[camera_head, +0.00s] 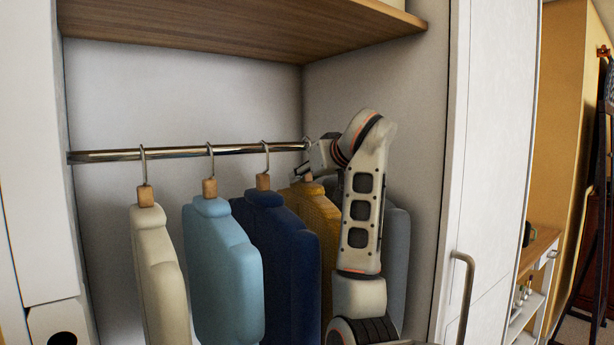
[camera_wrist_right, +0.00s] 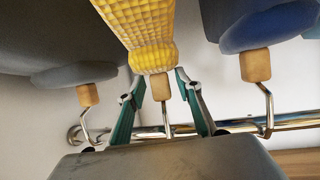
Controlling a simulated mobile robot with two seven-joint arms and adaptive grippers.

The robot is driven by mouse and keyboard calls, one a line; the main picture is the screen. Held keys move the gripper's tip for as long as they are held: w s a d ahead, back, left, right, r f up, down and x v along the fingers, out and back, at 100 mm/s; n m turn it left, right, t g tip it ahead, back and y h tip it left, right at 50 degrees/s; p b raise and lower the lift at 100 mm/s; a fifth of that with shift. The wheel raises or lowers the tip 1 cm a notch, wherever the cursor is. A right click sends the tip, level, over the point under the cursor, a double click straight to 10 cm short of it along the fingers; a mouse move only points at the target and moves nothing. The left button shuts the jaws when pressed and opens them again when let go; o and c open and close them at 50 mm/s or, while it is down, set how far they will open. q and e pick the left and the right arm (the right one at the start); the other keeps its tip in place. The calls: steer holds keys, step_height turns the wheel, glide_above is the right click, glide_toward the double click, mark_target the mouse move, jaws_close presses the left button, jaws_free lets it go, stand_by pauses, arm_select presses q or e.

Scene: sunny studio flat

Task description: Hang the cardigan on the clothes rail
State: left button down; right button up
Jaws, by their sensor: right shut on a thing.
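The mustard-yellow knitted cardigan (camera_head: 319,213) hangs upright between a navy garment and my right arm, which partly hides it. In the right wrist view its ribbed knit (camera_wrist_right: 148,30) and the wooden block (camera_wrist_right: 160,88) of its hanger show close up. My right gripper (camera_head: 305,172) is at the top of the cardigan, with its green fingers (camera_wrist_right: 160,84) on both sides of the hanger block, shut on the hanger. The hanger's metal hook (camera_wrist_right: 167,122) is up at the clothes rail (camera_head: 228,150); I cannot tell whether it bears on it. My left gripper is not in view.
A cream garment (camera_head: 157,265), a light blue one (camera_head: 222,270) and the navy one (camera_head: 277,260) hang to the left. A grey garment (camera_head: 396,262) hangs to the right, partly behind my arm. A wooden shelf (camera_head: 230,25) is above; a white door (camera_head: 490,190) stands at right.

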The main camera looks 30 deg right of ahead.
mark_target(326, 196)
steer(key=shift+f+b, duration=0.35)
steer(key=shift+b, duration=0.05)
stand_by(0.4)
steer(key=o, duration=1.4)
steer(key=shift+f, duration=0.1)
steer(key=v, duration=0.9)
steer(key=shift+s+d, duration=0.1)
steer(key=shift+s, duration=0.05)
steer(key=shift+s+r, duration=0.7)
steer(key=shift+s, duration=0.45)
steer(key=shift+a, duration=0.3)
